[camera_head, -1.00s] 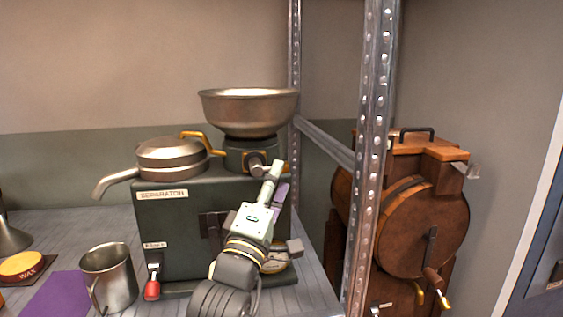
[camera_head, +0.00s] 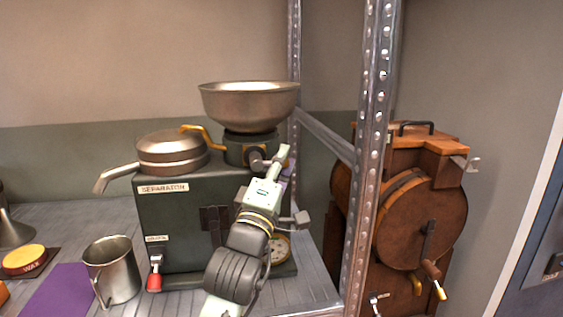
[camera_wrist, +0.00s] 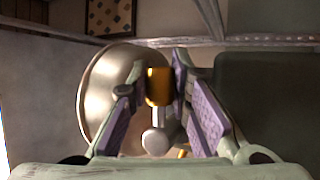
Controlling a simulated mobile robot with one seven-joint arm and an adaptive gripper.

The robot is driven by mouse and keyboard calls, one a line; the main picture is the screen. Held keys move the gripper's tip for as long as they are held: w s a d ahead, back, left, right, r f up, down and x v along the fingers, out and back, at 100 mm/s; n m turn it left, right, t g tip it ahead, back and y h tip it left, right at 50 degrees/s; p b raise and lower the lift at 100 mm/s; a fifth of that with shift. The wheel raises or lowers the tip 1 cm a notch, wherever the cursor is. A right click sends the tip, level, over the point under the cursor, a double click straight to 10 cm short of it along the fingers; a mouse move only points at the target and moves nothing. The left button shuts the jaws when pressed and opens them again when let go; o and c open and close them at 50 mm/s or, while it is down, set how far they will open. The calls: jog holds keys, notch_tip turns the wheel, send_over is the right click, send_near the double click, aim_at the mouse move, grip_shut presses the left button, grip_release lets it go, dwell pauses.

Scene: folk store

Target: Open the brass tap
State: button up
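The brass tap (camera_wrist: 158,88) shows in the wrist view as a golden block with a pale, round-ended stem below it. It is below the steel bowl (camera_head: 249,104) on top of the dark separator (camera_head: 177,218). In the head view the tap area is small and partly hidden by my gripper (camera_head: 286,153). In the wrist view my gripper (camera_wrist: 160,70) is open, with its purple-padded fingers on both sides of the golden block. The gaps are narrow, and I cannot tell whether either finger touches it.
A metal shelf post (camera_head: 372,150) stands close to the right of my arm. A wooden drum machine (camera_head: 420,222) is beyond it. A steel mug (camera_head: 113,272) and a red-tipped lever (camera_head: 154,275) are at the front left. A lidded pot (camera_head: 171,152) with a spout sits left of the bowl.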

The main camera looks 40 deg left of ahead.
grip_shut()
jog(key=m+h, duration=0.1)
jog(key=m, duration=0.1)
jog(key=f+m+g+h, duration=0.1)
jog(key=m, duration=0.1)
jog(key=shift+f+h, duration=0.2)
jog(key=shift+h, duration=0.1)
jog(key=shift+s+a+f+m+g+h+p, duration=0.35)
jog(key=shift+f+m+g+p, duration=0.2)
jog(key=shift+m+g+p, duration=0.7)
jog(key=shift+s+a+f+m+g+h+p, duration=0.1)
jog(key=shift+s+a+f+m+g+p, duration=0.3)
jog(key=shift+m+g+p, duration=0.9)
jog(key=shift+s+a+f+m+g+h+p, duration=0.25)
jog(key=shift+s+f+m+g+p, duration=0.3)
jog(key=shift+m, duration=1.3)
jog(key=shift+w+f, duration=0.1)
jog(key=shift+f, duration=0.05)
